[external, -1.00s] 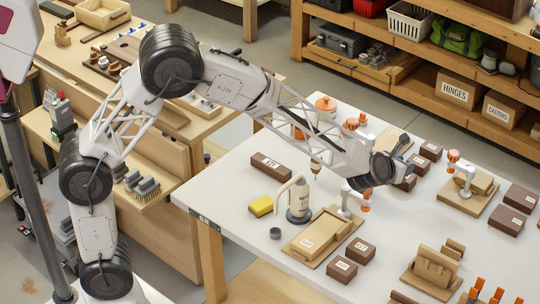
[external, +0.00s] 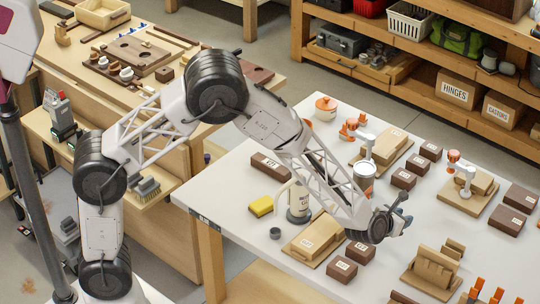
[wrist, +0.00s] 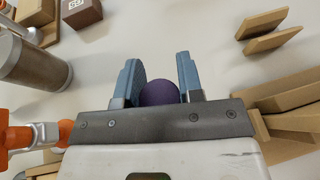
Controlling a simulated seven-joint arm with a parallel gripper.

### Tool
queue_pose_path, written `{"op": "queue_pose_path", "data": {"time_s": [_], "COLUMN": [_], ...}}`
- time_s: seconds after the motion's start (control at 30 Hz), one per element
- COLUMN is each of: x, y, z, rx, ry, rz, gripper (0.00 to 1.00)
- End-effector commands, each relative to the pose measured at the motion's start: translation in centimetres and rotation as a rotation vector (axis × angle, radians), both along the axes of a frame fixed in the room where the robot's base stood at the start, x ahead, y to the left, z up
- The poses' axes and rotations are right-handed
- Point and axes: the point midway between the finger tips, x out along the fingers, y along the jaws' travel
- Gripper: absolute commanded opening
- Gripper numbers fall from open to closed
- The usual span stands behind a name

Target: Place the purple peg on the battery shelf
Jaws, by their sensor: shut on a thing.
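The purple peg (wrist: 160,92) shows in the wrist view as a dark purple rounded end between the two blue fingers of my gripper (wrist: 160,80). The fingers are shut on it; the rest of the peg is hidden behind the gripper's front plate. In the external view my gripper (external: 402,212) is above the white table, right of the boxed fixture, and the peg cannot be made out there. A shelf (external: 92,152) on the wooden bench at left bears a grey and black device (external: 60,115); I cannot read whether it is the battery shelf.
The white table (external: 235,195) holds brown boxes (external: 342,268), a wooden clamp fixture (external: 470,185), a bottle (external: 298,200) and a yellow sponge (external: 261,206). In the wrist view a metal cylinder (wrist: 38,62) stands at left and wooden fixtures (wrist: 290,100) at right.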

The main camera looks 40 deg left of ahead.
Motion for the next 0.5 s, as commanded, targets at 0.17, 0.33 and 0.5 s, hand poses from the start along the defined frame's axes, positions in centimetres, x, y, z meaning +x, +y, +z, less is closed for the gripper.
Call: {"op": "queue_pose_path", "data": {"time_s": [0.17, 0.33, 0.5], "x": [0.0, 0.0, 0.0], "y": [0.0, 0.0, 0.0], "z": [-1.7, -1.9, -1.9], "rx": [0.001, 0.000, 0.000], "ry": [0.000, 0.000, 0.000], "rz": [0.000, 0.000, 0.000], "gripper": [0.12, 0.12, 0.12]}}
